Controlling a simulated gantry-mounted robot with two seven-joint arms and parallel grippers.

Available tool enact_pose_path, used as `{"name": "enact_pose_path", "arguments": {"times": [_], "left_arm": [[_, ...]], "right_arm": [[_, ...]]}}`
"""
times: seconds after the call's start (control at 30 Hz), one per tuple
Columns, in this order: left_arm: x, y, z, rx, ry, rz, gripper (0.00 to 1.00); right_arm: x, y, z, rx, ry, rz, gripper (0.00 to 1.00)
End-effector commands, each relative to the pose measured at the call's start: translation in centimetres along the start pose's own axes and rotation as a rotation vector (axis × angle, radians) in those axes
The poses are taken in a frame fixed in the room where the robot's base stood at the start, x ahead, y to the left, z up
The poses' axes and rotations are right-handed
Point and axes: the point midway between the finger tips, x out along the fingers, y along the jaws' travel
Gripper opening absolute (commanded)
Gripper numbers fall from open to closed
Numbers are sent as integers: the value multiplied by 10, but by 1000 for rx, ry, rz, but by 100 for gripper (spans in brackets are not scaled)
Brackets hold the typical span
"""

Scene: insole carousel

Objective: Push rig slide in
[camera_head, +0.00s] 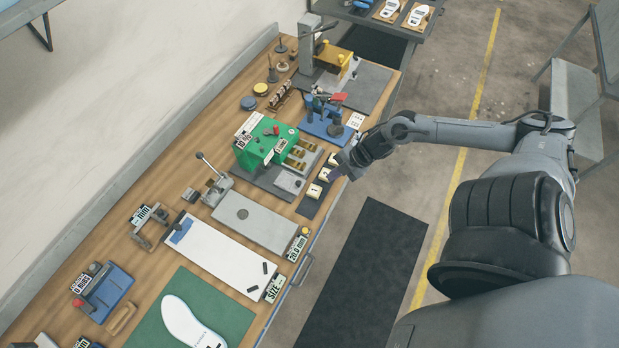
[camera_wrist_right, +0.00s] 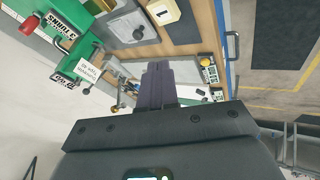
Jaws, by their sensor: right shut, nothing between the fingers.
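The green rig (camera_head: 262,142) stands on a grey base on the wooden bench, with a red knob on top. A grey plate with a small knob (camera_head: 290,182), which looks like its slide, sits at its front side. In the right wrist view the green rig (camera_wrist_right: 68,38) is at upper left, and the grey plate (camera_wrist_right: 126,30) with a dark knob lies beside it. My right gripper (camera_head: 337,172) is at the bench's front edge, to the right of the plate and apart from it. Its dark fingers (camera_wrist_right: 157,82) are shut and empty. My left gripper is not in view.
A dark strip with white numbered blocks (camera_head: 314,191) lies between the plate and my right gripper. A blue fixture (camera_head: 325,122) stands behind. A grey plate (camera_head: 254,220) and a lever clamp (camera_head: 216,184) are nearby. The floor beside the bench has a dark mat (camera_head: 365,270).

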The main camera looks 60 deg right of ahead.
Motion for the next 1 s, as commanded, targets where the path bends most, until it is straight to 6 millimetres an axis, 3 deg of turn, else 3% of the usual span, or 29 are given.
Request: {"name": "enact_pose_path", "arguments": {"times": [0.27, 0.77, 1.0], "left_arm": [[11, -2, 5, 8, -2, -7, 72], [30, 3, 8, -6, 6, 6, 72], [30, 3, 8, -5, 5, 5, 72]], "right_arm": [[27, -5, 3, 1, -3, -5, 0], [105, -5, 2, 5, -1, -3, 0], [116, 16, 4, 4, -3, -3, 0]]}}
